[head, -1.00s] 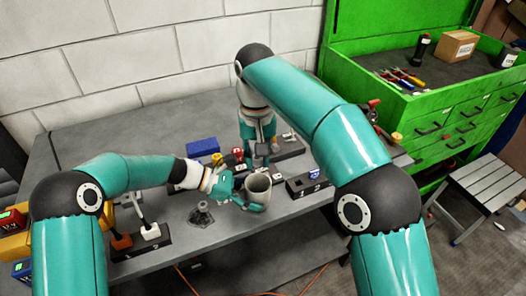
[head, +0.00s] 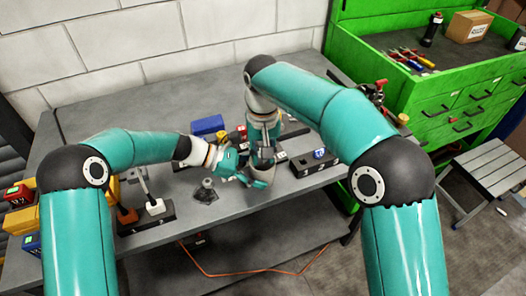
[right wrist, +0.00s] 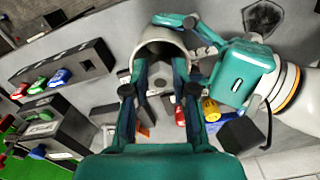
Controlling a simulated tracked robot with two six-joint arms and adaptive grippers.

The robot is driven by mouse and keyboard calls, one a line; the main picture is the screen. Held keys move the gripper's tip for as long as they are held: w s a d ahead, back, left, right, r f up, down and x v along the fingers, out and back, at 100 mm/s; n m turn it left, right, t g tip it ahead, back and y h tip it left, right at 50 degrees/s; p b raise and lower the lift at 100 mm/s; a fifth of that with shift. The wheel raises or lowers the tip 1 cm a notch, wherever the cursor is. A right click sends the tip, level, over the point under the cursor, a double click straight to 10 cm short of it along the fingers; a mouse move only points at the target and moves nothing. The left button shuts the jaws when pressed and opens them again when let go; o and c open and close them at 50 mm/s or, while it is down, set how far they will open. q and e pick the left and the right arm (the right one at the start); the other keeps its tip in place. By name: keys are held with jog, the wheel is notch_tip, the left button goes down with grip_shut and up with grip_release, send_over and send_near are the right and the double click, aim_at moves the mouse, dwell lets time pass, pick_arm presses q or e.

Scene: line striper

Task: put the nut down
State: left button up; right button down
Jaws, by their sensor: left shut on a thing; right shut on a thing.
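A grey cup (right wrist: 167,37) is held by my left gripper (head: 256,176), whose teal fingers also show beside it in the right wrist view (right wrist: 212,45). My right gripper (head: 264,155) is above the cup. In the right wrist view the fingers of my right gripper (right wrist: 160,72) point into the cup's mouth, a small gap apart. I cannot clearly make out the nut; the fingers and cup wall hide what lies between the fingertips. In the head view the cup is mostly hidden by the grippers.
A dark stand (head: 206,192) is left of the cup on the grey table (head: 150,95). A black block with slots (head: 313,165) is at the right. A blue box (head: 207,125) is behind. A green tool cabinet (head: 440,95) stands at the right.

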jog(key=c, duration=0.9)
grip_release()
jog(key=shift+o, duration=0.2)
jog(key=shift+r, duration=0.15)
notch_tip(320, 180, up, 7)
jog(key=shift+f, duration=0.1)
pick_arm(q)
jog(key=o, duration=0.9)
jog(key=shift+o, duration=0.2)
